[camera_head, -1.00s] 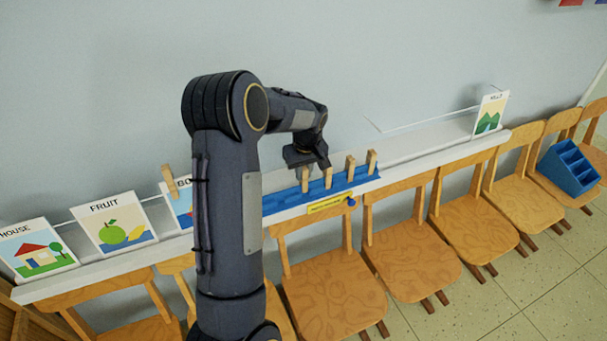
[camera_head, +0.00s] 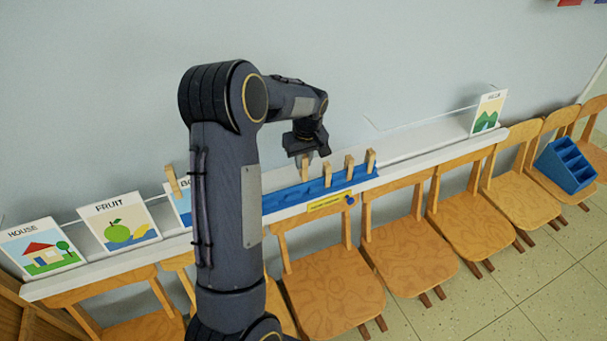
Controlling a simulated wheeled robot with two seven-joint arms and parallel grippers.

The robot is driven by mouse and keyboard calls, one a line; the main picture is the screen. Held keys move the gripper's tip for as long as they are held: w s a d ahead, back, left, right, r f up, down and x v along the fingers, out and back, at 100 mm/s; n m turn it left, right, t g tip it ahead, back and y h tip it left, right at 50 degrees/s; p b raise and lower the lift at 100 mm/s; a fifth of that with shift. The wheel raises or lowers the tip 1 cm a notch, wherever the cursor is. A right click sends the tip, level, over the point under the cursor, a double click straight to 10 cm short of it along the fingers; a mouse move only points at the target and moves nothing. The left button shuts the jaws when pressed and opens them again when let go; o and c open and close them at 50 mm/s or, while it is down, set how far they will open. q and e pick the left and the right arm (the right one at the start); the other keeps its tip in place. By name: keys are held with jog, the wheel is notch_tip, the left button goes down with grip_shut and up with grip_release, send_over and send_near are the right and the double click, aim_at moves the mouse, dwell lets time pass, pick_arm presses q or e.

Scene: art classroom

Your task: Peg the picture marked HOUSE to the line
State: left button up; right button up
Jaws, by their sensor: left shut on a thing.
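The HOUSE picture (camera_head: 42,250), a white card with a red-roofed house, leans on the white ledge at the far left. A thin pale line (camera_head: 425,119) runs along the wall above the ledge; my arm hides its middle. A blue peg rack (camera_head: 286,199) holds wooden pegs, including one (camera_head: 327,174) and two more to its right (camera_head: 349,166). My left gripper (camera_head: 307,158) points down above the rack, shut on a wooden peg (camera_head: 306,172). I cannot tell whether that peg is fully clear of the rack. My right gripper is not in view.
The FRUIT picture (camera_head: 119,223) stands right of HOUSE. A partly hidden picture (camera_head: 183,206) has a peg (camera_head: 172,183) at its top. Another picture (camera_head: 488,113) stands at the right end of the ledge (camera_head: 405,154). Chairs (camera_head: 333,289) line the front; a blue bin (camera_head: 568,166) sits on one.

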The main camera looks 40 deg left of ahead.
pick_arm(q)
jog(key=shift+s+d+r+b, duration=0.15)
jog(key=shift+s+d, duration=0.25)
jog(key=shift+d, duration=0.35)
jog(key=shift+s+d+r+b, duration=0.2)
jog(key=shift+s+d, duration=0.15)
jog(key=shift+d, duration=0.35)
jog(key=shift+s+d+r+b, duration=0.15)
jog(key=shift+s+d, duration=0.25)
jog(key=shift+d, duration=0.35)
